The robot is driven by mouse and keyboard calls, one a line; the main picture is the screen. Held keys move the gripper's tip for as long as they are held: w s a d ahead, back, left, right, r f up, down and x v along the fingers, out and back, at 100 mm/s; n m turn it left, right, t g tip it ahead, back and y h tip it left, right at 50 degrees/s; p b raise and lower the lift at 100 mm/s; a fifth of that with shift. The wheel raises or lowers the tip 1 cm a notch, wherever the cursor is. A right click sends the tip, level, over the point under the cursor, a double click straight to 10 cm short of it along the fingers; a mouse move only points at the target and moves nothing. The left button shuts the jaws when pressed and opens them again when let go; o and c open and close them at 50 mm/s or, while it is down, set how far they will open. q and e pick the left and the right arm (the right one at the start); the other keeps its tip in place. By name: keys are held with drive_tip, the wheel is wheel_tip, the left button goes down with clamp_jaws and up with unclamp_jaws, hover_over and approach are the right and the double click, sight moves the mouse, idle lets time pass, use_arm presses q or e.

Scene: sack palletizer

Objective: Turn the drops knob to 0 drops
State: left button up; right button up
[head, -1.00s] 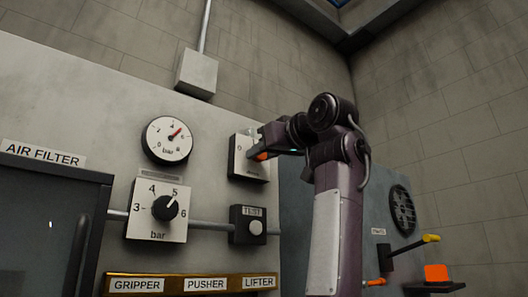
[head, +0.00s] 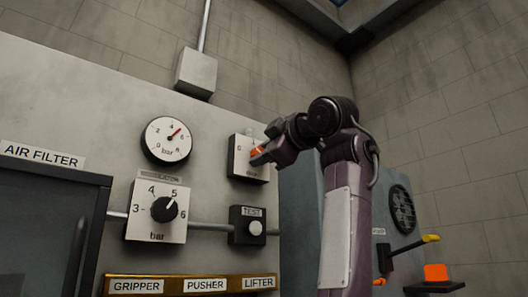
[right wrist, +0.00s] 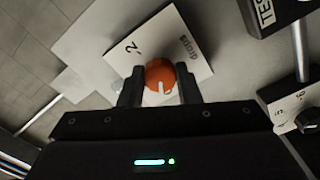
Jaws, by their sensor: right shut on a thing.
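The drops knob (right wrist: 160,76) is orange and round with a white mark. It sits on a white plate (right wrist: 196,58) with "drops" and "2" readable in the right wrist view. There the white mark lies on the knob's lower side, away from the 2. My right gripper (right wrist: 160,86) is shut on the knob, one finger on each side. In the head view, the right gripper (head: 259,157) covers part of the knob and plate (head: 245,146); a 0 shows at the plate's left. My left gripper is not in view.
Below the drops plate is the TEST button box (head: 247,226). To the left are the pressure gauge (head: 168,140) and the black regulator knob (head: 164,209), its pointer near 5. A labelled brass strip (head: 190,284) runs below.

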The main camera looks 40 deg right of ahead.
drive_tip(key=shift+n, duration=1)
drive_tip(key=o, duration=0.7)
drive_tip(key=shift+o, duration=1.3)
drive_tip(key=shift+w, duration=0.15)
drive_tip(key=s+b, duration=0.3)
drive_tip(key=s, duration=0.4)
drive_tip(key=shift+s+a, duration=0.35)
drive_tip(key=shift+s, duration=0.05)
